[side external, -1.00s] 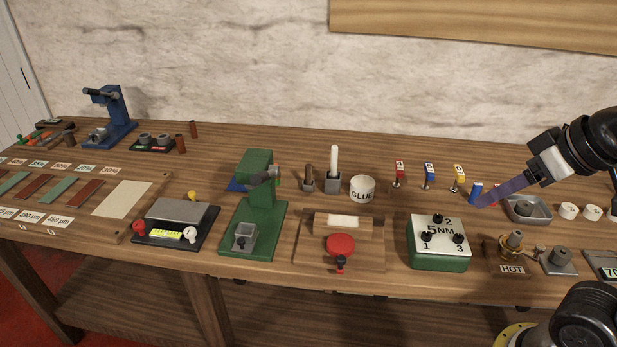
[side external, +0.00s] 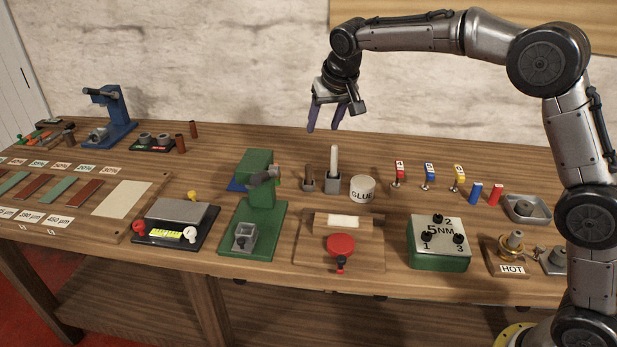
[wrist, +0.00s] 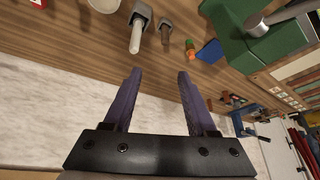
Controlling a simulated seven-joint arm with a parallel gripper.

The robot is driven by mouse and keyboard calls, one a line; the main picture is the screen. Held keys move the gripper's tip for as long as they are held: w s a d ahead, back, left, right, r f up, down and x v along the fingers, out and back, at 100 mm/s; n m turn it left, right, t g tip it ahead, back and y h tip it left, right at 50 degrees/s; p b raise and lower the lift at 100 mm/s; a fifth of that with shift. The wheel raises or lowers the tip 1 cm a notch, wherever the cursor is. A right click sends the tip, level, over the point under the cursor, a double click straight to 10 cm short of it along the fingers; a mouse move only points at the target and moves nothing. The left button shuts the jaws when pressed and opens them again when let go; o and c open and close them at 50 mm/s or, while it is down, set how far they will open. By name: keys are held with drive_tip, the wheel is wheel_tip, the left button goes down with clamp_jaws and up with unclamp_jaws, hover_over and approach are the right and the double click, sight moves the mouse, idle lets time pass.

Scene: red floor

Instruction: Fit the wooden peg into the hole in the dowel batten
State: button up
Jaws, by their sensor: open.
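My gripper (side external: 323,129) hangs above the back of the bench, its two purple fingers apart and nothing between them; they also show in the wrist view (wrist: 160,74). Below it, a short brown peg-like piece (side external: 309,175) stands upright in a small grey holder; it appears beyond the fingertips in the wrist view (wrist: 166,36). I cannot tell for certain that it is the wooden peg. A wooden bar with a white patch (side external: 343,222) lies on a board with a red knob (side external: 341,244); it may be the dowel batten. No hole in it can be made out.
A white stick (side external: 333,160) stands in a grey block beside the brown piece, with a glue pot (side external: 362,188) to the right. A green press (side external: 259,215) stands left, a green 5NM box (side external: 439,252) right. The air around my gripper is clear.

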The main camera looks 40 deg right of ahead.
approach(309, 167)
drive_tip(key=a+x, duration=0.1)
drive_tip(key=x, duration=0.4)
drive_tip(key=shift+g, duration=0.3)
drive_tip(key=shift+d+x, duration=0.2)
drive_tip(key=shift+x, duration=0.95)
drive_tip(key=shift+d+x, duration=0.15)
drive_tip(key=shift+x, duration=0.95)
drive_tip(key=shift+d+x, duration=0.2)
drive_tip(key=shift+x, duration=0.95)
drive_tip(key=shift+w+r, duration=0.15)
clamp_jaws()
